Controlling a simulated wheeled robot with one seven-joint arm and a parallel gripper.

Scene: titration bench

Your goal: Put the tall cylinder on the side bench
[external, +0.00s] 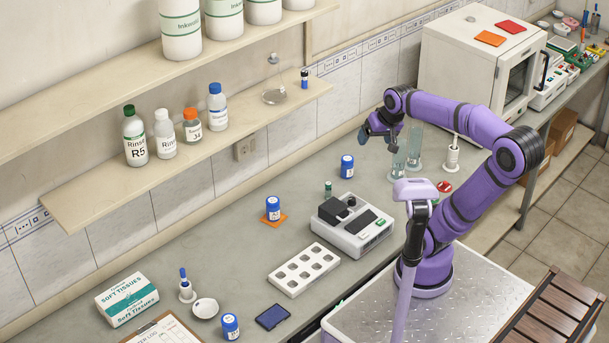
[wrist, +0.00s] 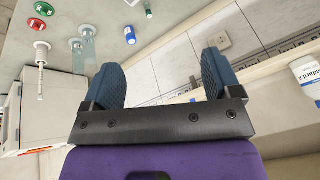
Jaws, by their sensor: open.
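Two clear glass cylinders stand upright side by side on the grey bench: one (external: 415,142) farther back, the other (external: 398,164) nearer and partly hidden by my gripper. The farther one looks somewhat taller, but I cannot be sure. Both also show at the upper left of the wrist view, one (wrist: 78,58) beside the other (wrist: 89,48). My gripper (external: 377,136) is open and empty, raised above the bench just left of the cylinders. Its blue fingers (wrist: 160,64) are spread apart in the wrist view. A slatted wooden side bench (external: 560,312) stands at the lower right.
A white stand with a rod (external: 452,155) and a red round piece (external: 445,186) are right of the cylinders. A blue-labelled bottle (external: 347,167) and a grey instrument (external: 353,228) stand to the left. A white oven (external: 460,60) is behind. The slatted bench's visible top is empty.

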